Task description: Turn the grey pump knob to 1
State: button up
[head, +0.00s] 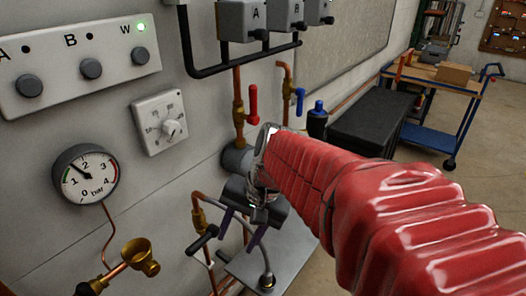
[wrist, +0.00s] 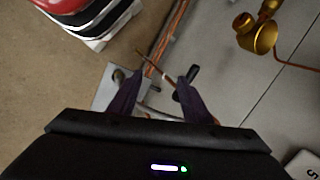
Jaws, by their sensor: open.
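My gripper (head: 241,229) is open in front of the wall pipework, its two dark fingers pointing down, with nothing seen between them. In the wrist view the fingers (wrist: 160,79) stand apart over copper pipes and a black lever handle (wrist: 192,73). A grey rounded body (head: 236,160) on the pipe, perhaps the pump, shows partly behind my gripper in the head view. I cannot make out a grey pump knob or its numbers; my gripper and red-sleeved arm hide part of that area. A white dial plate (head: 160,122) with a knob is on the wall to the left.
Red (head: 253,104) and blue (head: 299,104) valve levers stand on pipes above my gripper. The black lever (head: 202,240), brass fitting (head: 140,257) and pressure gauge (head: 86,174) are to the left. A grey plate (head: 288,252) lies below. A cart (head: 437,137) stands far right.

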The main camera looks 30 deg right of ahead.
jog(key=w+d+f+m+t+y, duration=0.2)
jog(key=w+d+f+m+y, duration=0.15)
jog(key=d+m, duration=0.45)
jog(key=w+d+f+m+t+y, duration=0.15)
jog(key=w+d+m, duration=0.25)
jog(key=d+m, duration=0.4)
jog(key=d+m+t, duration=1)
jog(key=d+m, duration=0.2)
jog(key=d, duration=1.1)
jog(key=shift+s+d+f+m, duration=0.15)
jog(key=shift+d+f+m, duration=0.1)
jog(key=shift+m, duration=0.05)
jog(key=x, duration=1.4)
jog(key=shift+s, duration=0.1)
jog(key=shift+c, duration=0.4)
